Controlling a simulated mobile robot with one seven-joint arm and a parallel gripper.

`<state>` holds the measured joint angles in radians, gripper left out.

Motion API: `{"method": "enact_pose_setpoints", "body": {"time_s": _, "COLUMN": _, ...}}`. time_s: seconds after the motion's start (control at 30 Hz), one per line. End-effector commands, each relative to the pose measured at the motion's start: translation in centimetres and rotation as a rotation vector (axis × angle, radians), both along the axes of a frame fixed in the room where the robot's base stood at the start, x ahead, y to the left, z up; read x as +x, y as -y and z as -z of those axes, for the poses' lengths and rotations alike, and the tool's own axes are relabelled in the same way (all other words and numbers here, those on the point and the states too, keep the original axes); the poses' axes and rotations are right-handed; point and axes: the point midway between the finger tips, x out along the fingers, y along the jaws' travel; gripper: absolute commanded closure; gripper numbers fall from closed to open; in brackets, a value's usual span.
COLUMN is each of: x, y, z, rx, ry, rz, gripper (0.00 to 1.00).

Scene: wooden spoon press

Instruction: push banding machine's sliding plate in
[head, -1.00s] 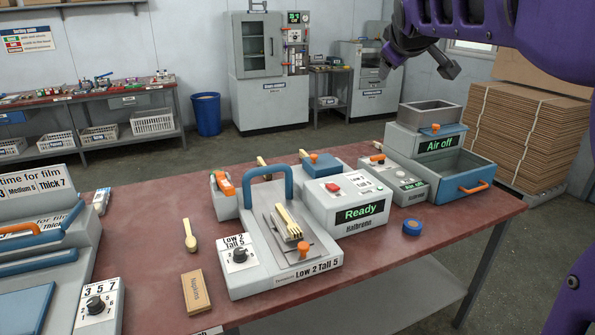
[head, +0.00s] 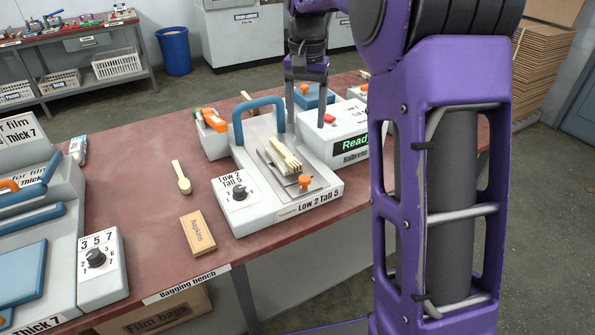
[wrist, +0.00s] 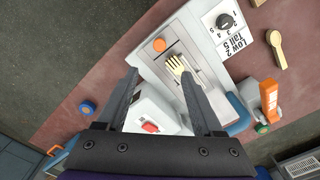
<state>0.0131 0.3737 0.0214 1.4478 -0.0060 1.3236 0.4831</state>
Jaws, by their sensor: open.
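The banding machine (head: 252,218) is a pale grey unit with a blue arch (head: 262,103), a dial and a "Low 2 Tall 5" label. Its grey metal sliding plate (head: 321,184) carries an orange knob (head: 305,181) near the front edge. A bundle of wooden cutlery (head: 285,156) lies on the plate. In the wrist view the knob (wrist: 159,45) and bundle (wrist: 174,66) show beyond the fingertips. My gripper (head: 305,118) is open and empty, pointing down above and behind the plate, beside the arch. It also shows in the wrist view (wrist: 160,73). I see no contact with the knob.
The "Ready" unit (head: 345,141) with a red button stands close to the right, partly hidden by my arm. A blue roll (wrist: 88,108) lies on the bench. The bench's front edge is close to the machine.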

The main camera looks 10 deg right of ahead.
Motion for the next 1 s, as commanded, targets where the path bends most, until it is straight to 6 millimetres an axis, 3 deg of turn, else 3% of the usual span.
{"method": "enact_pose_setpoints", "body": {"time_s": 0.6, "x": -0.1, "y": 0.0, "z": 12.7, "rx": -0.002, "ry": -0.001, "rz": -0.003, "gripper": 0.31}}
{"method": "enact_pose_setpoints", "body": {"time_s": 0.8, "x": 0.0, "y": 0.0, "z": 15.6, "rx": -0.003, "ry": 0.001, "rz": -0.003, "gripper": 0.31}}
{"method": "enact_pose_setpoints", "body": {"time_s": 1.0, "x": 0.0, "y": 0.0, "z": 16.7, "rx": -0.003, "ry": 0.003, "rz": -0.003, "gripper": 0.31}}
